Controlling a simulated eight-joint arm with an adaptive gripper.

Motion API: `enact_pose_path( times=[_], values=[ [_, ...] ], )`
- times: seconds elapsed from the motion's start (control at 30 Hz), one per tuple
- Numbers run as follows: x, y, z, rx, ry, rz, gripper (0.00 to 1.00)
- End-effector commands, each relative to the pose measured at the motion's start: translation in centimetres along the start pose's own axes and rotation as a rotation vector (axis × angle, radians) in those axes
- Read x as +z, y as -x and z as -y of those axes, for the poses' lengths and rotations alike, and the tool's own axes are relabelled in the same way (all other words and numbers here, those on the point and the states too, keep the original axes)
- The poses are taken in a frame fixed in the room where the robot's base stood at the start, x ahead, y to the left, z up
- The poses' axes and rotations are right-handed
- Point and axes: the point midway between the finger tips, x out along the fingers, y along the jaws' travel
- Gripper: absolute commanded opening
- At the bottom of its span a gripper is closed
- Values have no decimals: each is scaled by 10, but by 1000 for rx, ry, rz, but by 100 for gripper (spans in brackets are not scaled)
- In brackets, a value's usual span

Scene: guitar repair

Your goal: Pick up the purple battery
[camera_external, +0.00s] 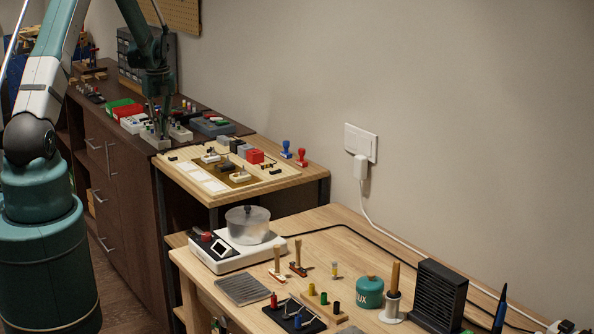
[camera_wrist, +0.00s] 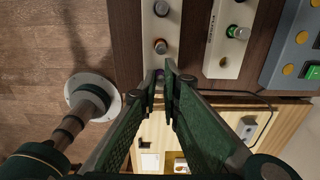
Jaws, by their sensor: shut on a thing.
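My gripper (camera_wrist: 167,82) is shut on the purple battery (camera_wrist: 159,74) in the wrist view. Only a small purple-grey part of the battery shows between the fingertips; the fingers hide the rest. It is at the near end of a white battery holder strip (camera_wrist: 151,30). I cannot tell whether it still sits in its slot. In the external view my gripper (camera_external: 161,130) reaches down to the white holders (camera_external: 152,137) on the dark cabinet, and the purple battery is too small to make out.
Other batteries stand in the strip, one grey-topped (camera_wrist: 161,8) and one orange-ringed (camera_wrist: 160,46). A second white holder (camera_wrist: 228,50) with a green-ringed battery (camera_wrist: 238,32) and a grey box (camera_wrist: 290,45) lie to the right. A light wooden table (camera_external: 283,178) adjoins the cabinet.

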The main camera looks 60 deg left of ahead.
Motion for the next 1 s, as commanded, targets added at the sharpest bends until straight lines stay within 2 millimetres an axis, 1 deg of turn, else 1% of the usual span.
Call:
enact_pose_path(
  times=[0.17,0.37,0.8,1.0],
  values=[
    [0,5,0,0,0,0,0],
    [0,21,0,0,0,0,0],
    [0,80,0,0,0,0,0],
    [0,96,0,0,0,0,0]
  ],
)
